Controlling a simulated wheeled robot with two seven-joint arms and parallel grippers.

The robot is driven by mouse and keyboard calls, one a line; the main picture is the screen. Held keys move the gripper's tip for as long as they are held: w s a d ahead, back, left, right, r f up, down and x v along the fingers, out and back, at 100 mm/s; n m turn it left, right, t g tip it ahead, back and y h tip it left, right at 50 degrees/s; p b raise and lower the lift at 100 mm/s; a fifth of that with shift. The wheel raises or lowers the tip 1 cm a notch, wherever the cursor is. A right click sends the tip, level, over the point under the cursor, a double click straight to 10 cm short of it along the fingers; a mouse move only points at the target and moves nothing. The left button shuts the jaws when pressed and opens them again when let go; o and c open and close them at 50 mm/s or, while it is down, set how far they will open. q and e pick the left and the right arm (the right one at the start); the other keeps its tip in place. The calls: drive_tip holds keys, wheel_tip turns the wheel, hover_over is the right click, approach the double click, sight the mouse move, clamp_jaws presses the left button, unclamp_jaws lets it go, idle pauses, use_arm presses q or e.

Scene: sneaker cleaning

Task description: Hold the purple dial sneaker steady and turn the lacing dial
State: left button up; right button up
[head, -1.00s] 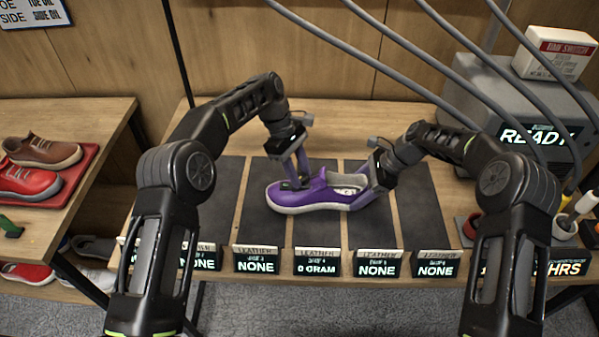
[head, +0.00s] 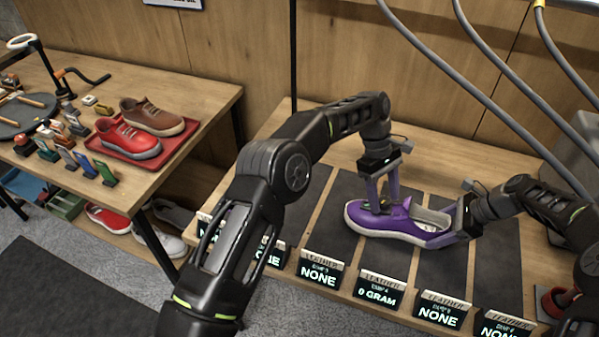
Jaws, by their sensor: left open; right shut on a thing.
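The purple sneaker (head: 388,222) with a white sole lies upright on the dark mats of the bench, its toe to the left and heel to the right. My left gripper (head: 382,208) is open and points down over the front of the sneaker's upper, its fingers about the dial area. My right gripper (head: 452,232) comes in from the right and is shut on the heel end of the sneaker.
Label stands (head: 380,292) line the bench's front edge. A side table at left holds a red tray (head: 172,146) with red and brown sneakers (head: 128,138), and several small bottles and tools. Bare wood (head: 440,150) lies behind the sneaker.

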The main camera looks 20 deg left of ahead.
use_arm(q)
drive_tip(key=n+t, duration=0.1)
drive_tip(key=n, duration=0.3)
drive_tip(key=shift+s+h, duration=0.1)
drive_tip(key=shift+h, duration=0.2)
drive_tip(key=s+v, duration=0.1)
drive_tip(key=v, duration=1.1)
drive_tip(key=s+a+f, duration=0.2)
drive_tip(key=a+f, duration=0.1)
drive_tip(key=a, duration=0.7)
drive_tip(key=s+a+f+y, duration=0.1)
drive_tip(key=a+f, duration=0.2)
drive_tip(key=a, duration=0.8)
drive_tip(key=s+a+f+m+t+y, duration=0.1)
drive_tip(key=s+a+f, duration=0.1)
drive_tip(key=a, duration=0.8)
drive_tip(key=shift+s+a+f, duration=0.3)
drive_tip(key=shift+f, duration=0.4)
